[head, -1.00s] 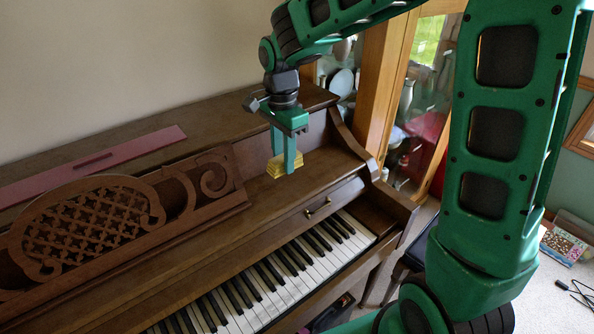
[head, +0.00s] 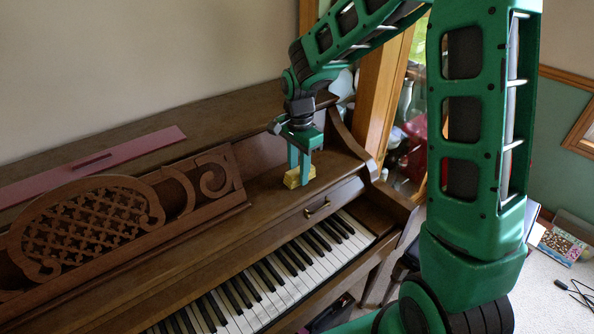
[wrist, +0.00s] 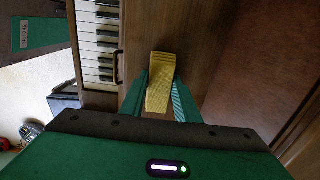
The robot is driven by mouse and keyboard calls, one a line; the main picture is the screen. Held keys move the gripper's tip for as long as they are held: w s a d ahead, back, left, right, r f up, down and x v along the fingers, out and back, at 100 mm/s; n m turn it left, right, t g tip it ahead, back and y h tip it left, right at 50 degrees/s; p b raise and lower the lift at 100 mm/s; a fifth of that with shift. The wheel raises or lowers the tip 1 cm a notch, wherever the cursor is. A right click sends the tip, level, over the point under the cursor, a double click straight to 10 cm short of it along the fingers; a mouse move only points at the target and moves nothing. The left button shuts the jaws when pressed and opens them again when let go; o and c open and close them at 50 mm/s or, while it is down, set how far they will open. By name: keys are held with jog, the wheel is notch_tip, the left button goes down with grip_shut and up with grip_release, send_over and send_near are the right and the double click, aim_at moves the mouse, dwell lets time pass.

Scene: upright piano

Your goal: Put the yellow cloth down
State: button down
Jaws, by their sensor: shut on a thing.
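The yellow cloth (head: 299,176) is a small folded block over the brown wooden shelf above the keys, near the piano's right end. My gripper (head: 301,174) points down and is shut on it. In the wrist view the cloth (wrist: 161,85) sits between the two green fingers, with its folded end sticking out past them. The cloth is at or very near the shelf surface; I cannot tell whether it touches.
The upright piano (head: 130,260) has keys (head: 290,270) in front of the shelf and a small handle (head: 318,209) on its fallboard. A carved music stand (head: 90,225) stands to the left. A long pinkish-red strip (head: 90,165) lies on top. The shelf left of the cloth is clear.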

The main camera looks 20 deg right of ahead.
jog(key=shift+f, duration=0.1)
jog(key=c, duration=1.4)
grip_release()
jog(key=shift+o, duration=0.2)
notch_tip(320, 180, up, 12)
jog(key=s+d+n, duration=0.2)
jog(key=s+d, duration=0.3)
jog(key=s, duration=0.5)
jog(key=s+d+f+n, duration=0.1)
jog(key=s+d+n, duration=0.2)
jog(key=s+d, duration=0.3)
jog(key=s+d+f+n, duration=0.1)
jog(key=s+d+n, duration=0.2)
jog(key=s, duration=1.2)
jog(key=d, duration=0.3)
jog(key=shift+s+d, duration=0.2)
